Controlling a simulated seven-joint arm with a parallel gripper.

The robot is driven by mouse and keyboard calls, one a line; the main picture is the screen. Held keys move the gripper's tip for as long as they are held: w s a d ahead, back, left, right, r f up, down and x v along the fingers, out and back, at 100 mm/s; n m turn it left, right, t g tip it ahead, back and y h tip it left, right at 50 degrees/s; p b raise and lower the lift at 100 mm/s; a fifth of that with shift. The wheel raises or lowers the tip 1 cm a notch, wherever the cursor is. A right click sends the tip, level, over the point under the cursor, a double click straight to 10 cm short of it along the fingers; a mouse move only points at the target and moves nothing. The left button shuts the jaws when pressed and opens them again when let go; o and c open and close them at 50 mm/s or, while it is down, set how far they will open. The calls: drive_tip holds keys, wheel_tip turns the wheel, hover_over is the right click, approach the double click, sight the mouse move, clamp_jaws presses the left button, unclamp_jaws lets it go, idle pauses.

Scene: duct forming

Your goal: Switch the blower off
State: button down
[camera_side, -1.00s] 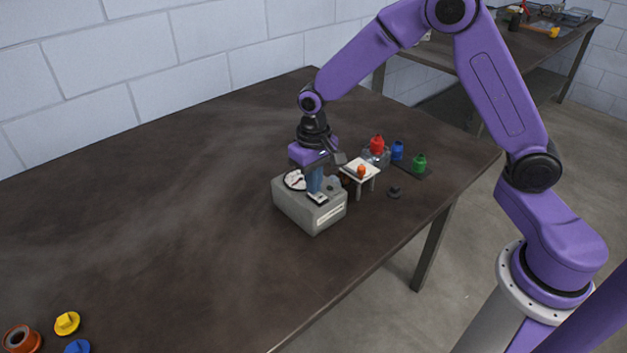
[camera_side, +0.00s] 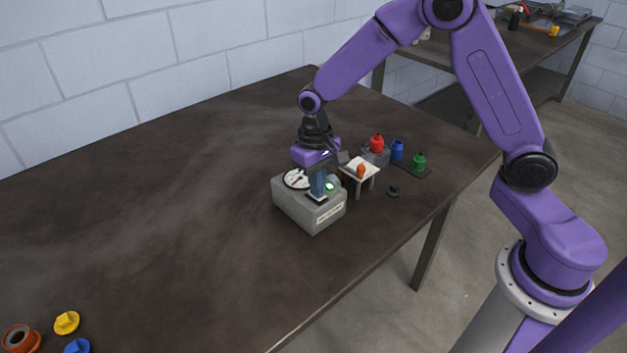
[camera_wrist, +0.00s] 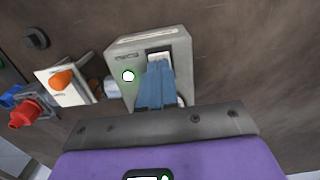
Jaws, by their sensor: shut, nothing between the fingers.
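The blower is a grey box (camera_side: 300,211) on the table, with a round dial (camera_side: 296,179) on top. Its green lamp (camera_side: 329,186) is lit, and the lamp also shows bright in the wrist view (camera_wrist: 128,76). My gripper (camera_side: 318,194) points down over the top of the box, its blue fingers shut with nothing between them. In the wrist view the fingertips (camera_wrist: 158,64) are at the pale switch plate (camera_wrist: 160,56), covering part of it. I cannot tell whether they touch or press the switch.
A small white stand (camera_side: 369,170) beside the box carries an orange piece (camera_side: 361,170). Red (camera_side: 377,143), blue (camera_side: 398,150) and green (camera_side: 419,161) pieces stand behind it. A dark ring (camera_side: 393,191) lies nearby. The table's left side is largely clear.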

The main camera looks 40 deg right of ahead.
drive_tip(key=shift+r, duration=0.1)
wheel_tip(320, 180, up, 14)
drive_tip(key=w, duration=0.1)
drive_tip(key=shift+w, duration=0.2)
idle(0.5)
